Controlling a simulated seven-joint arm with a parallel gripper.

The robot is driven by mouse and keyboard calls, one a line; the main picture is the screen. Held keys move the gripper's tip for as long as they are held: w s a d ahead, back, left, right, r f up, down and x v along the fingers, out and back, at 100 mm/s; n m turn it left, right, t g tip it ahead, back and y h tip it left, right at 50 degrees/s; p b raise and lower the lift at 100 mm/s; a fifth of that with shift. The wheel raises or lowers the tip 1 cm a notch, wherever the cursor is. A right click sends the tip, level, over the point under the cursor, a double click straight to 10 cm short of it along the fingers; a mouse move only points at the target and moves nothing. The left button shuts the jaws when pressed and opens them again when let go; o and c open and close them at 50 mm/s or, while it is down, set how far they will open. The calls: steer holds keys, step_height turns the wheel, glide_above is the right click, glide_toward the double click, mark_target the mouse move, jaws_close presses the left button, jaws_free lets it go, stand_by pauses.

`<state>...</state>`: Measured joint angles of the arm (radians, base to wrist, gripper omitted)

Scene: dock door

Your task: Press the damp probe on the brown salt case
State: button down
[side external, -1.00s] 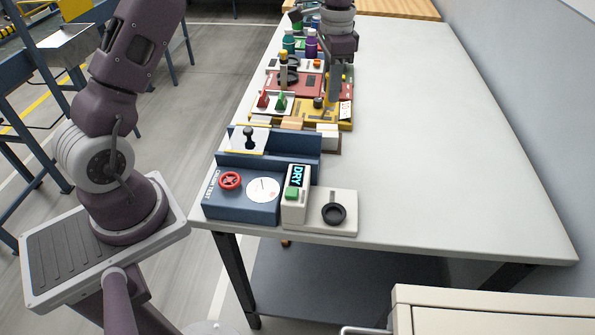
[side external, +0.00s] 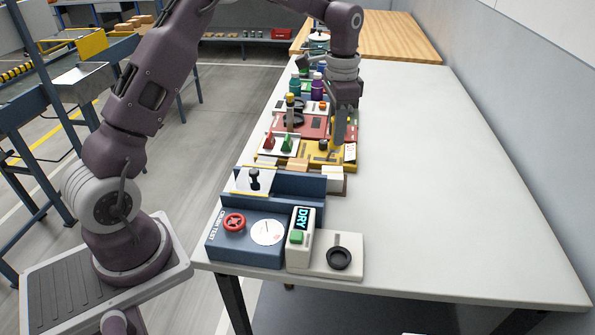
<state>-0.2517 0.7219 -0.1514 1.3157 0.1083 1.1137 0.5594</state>
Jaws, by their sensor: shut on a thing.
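My gripper (side external: 339,138) points down over the right part of a yellow tray (side external: 305,154), beside a small black knob. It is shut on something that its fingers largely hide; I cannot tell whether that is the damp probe. A meter reading DRY (side external: 301,237) with a green button stands at the near end of the table. The white base beside it has an open black ring (side external: 338,258) with nothing standing in it. A small brown case with a white top (side external: 334,180) sits nearer than the yellow tray; I cannot confirm that it is the salt case.
A blue station with a red wheel (side external: 234,222) and a white dial is left of the meter. Red and green pieces (side external: 287,143) stand on a white plate. A yellow-topped post (side external: 290,112) and several bottles (side external: 318,88) are farther back. The table's right side (side external: 450,190) is clear.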

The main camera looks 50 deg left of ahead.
steer(key=s+a, duration=0.5)
steer(key=a, duration=0.3)
steer(key=f, duration=0.5)
steer(key=shift+s+d, duration=0.1)
steer(key=shift+s, duration=0.1)
steer(key=shift+f, duration=0.45)
steer(key=shift+f, duration=0.55)
stand_by(1.1)
step_height(320, 180, up, 7)
stand_by(0.7)
